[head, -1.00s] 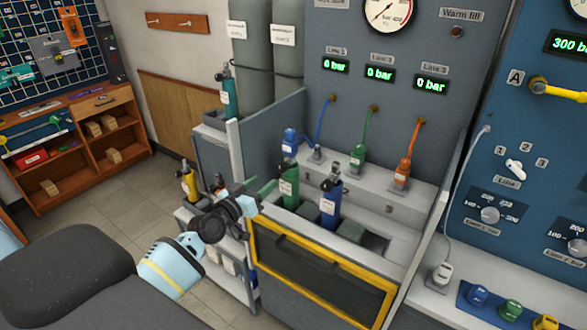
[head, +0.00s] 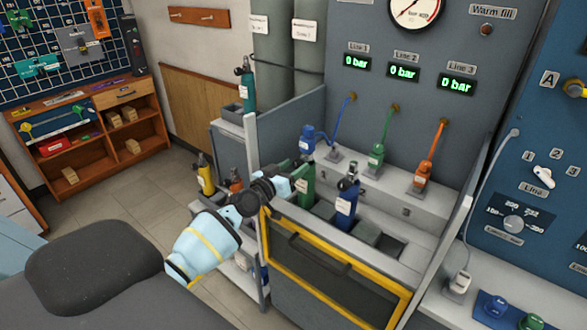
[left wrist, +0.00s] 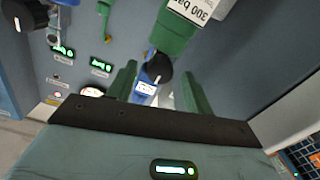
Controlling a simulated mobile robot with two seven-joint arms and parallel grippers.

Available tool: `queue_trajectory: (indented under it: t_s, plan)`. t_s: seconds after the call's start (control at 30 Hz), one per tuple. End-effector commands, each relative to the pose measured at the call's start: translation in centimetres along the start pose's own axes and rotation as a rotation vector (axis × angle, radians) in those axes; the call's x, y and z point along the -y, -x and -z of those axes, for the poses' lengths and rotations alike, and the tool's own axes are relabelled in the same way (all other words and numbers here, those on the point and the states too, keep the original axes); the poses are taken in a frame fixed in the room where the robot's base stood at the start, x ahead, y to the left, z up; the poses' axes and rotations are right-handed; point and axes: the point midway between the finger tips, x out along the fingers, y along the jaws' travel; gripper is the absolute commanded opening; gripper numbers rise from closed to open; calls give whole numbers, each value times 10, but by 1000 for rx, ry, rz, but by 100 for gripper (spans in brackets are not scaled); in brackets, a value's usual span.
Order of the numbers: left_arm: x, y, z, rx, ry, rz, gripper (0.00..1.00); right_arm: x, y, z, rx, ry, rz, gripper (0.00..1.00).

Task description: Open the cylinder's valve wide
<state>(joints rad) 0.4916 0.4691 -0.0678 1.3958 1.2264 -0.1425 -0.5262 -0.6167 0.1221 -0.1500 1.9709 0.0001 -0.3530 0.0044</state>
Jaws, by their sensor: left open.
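The green cylinder (head: 307,190) stands upright in the rack behind the yellow-framed door. In the left wrist view its green body, with a 300 bar label (left wrist: 190,9), hangs in from the top, and its black valve knob (left wrist: 158,67) faces the camera. My left gripper (head: 290,174) is beside the cylinder's upper part in the head view. In the wrist view its two green fingers (left wrist: 157,92) are apart, with the knob near the gap between them. I cannot tell whether they touch it. My right gripper is not in view.
A blue cylinder (head: 346,208) stands right of the green one in the rack. Blue (head: 307,140), green (head: 376,157) and orange (head: 420,178) hose connectors sit behind. The yellow-framed door (head: 325,268) is in front. The line displays read 0 bar.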

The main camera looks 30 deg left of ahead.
Motion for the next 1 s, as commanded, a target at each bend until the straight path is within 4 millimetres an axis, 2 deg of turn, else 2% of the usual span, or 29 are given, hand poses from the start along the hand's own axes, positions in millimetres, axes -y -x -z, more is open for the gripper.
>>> queue_trajectory:
  t_s: [0.27, 0.6, 0.63, 1.0]
  plan:
    - [0, -1, 0, 0, 0, 0, 51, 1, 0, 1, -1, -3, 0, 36]
    - [0, -1, 0, 0, 0, -1, 8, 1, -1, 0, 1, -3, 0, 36]
    - [0, -1, 0, 0, 0, -1, 6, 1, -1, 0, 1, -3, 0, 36]
    - [0, -1, 0, 0, 74, -1, 6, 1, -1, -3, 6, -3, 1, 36]
